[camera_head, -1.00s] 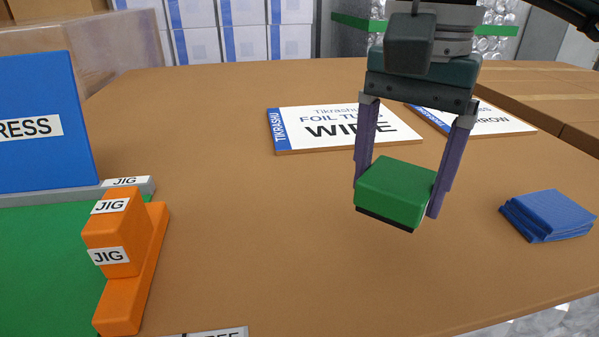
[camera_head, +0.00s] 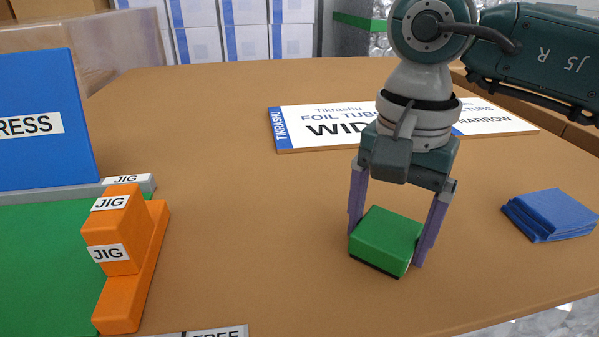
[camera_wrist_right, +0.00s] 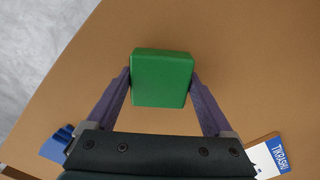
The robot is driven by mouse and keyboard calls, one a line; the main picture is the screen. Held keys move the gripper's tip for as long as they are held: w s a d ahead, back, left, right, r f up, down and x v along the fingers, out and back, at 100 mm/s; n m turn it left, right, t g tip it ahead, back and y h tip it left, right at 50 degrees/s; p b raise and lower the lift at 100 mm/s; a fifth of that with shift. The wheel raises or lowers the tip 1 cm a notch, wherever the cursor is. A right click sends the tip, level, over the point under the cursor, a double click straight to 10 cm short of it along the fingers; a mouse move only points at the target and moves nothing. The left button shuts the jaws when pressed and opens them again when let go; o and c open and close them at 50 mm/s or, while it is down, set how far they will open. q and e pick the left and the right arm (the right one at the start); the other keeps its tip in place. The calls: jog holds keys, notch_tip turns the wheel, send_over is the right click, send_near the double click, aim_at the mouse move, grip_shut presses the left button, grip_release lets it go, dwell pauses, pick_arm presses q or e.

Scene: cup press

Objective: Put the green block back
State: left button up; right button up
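The green block (camera_head: 386,240) is between the fingers of my right gripper (camera_head: 387,236), to the right of the orange jig in the head view. The right gripper is shut on it, with a finger against each side. The block has a dark underside and is at or close above the brown table; I cannot tell whether it touches. In the right wrist view the green block (camera_wrist_right: 162,78) sits between both purple fingertips (camera_wrist_right: 161,82). My left gripper is in neither view.
An orange jig (camera_head: 136,262) stands on a green surface (camera_head: 40,260) at left, by a blue press panel (camera_head: 45,120). Blue folded cloths (camera_head: 550,214) lie at right. White labelled boards (camera_head: 320,122) lie behind my gripper. A label (camera_head: 215,332) shows at the bottom edge. The table between is clear.

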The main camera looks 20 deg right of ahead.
aim_at(388, 228)
jog(key=shift+o, duration=0.8)
jog(key=shift+r, duration=0.1)
jog(key=shift+r+p, duration=0.2)
jog(key=shift+p, duration=0.1)
notch_tip(388, 228, up, 12)
jog(key=b, duration=0.1)
jog(key=shift+f, duration=0.1)
